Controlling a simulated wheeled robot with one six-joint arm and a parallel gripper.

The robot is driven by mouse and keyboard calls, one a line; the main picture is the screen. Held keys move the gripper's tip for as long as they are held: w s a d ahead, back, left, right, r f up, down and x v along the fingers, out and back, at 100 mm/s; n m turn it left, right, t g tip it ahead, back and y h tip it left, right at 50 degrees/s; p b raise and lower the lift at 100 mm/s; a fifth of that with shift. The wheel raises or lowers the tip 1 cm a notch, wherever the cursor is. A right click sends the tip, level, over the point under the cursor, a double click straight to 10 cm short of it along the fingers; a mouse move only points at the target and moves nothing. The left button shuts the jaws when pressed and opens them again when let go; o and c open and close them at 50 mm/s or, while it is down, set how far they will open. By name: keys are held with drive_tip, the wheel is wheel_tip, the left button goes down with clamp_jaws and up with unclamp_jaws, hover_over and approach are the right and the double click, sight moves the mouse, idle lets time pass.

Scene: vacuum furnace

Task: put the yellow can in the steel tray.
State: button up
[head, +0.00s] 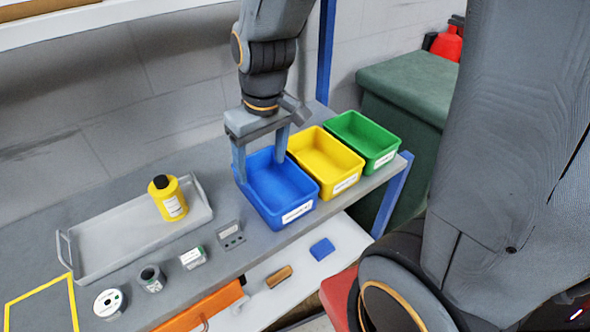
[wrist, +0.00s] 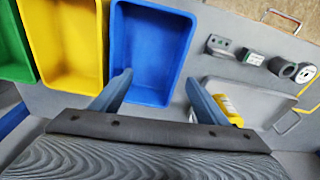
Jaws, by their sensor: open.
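The yellow can (head: 168,199) has a black cap and a white label. It stands upright in the steel tray (head: 110,250), near the tray's right end. In the wrist view the can (wrist: 231,108) shows partly behind my right-hand finger, and the tray (wrist: 262,97) lies beyond it. My gripper (head: 262,168) is open and empty. Its fingers point down over the left side of the blue bin (head: 270,185), apart from the can. In the wrist view my gripper (wrist: 163,90) straddles the near end of the blue bin.
A yellow bin (head: 325,160) and a green bin (head: 362,138) stand right of the blue bin. Several small parts, including a grey block (head: 230,235) and a white-and-green box (head: 193,258), lie along the bench's front. A blue piece (head: 322,249) lies on the lower shelf.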

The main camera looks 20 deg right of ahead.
drive_tip(key=s+d+m, duration=0.1)
drive_tip(key=d, duration=0.1)
drive_tip(key=s+d+f+m, duration=0.1)
drive_tip(key=s+d, duration=0.1)
drive_tip(key=s+d+f+m, duration=0.1)
drive_tip(key=d, duration=0.1)
drive_tip(key=shift+s+d+m+h, duration=0.15)
drive_tip(key=shift+d+m+h, duration=0.15)
drive_tip(key=shift+d, duration=0.05)
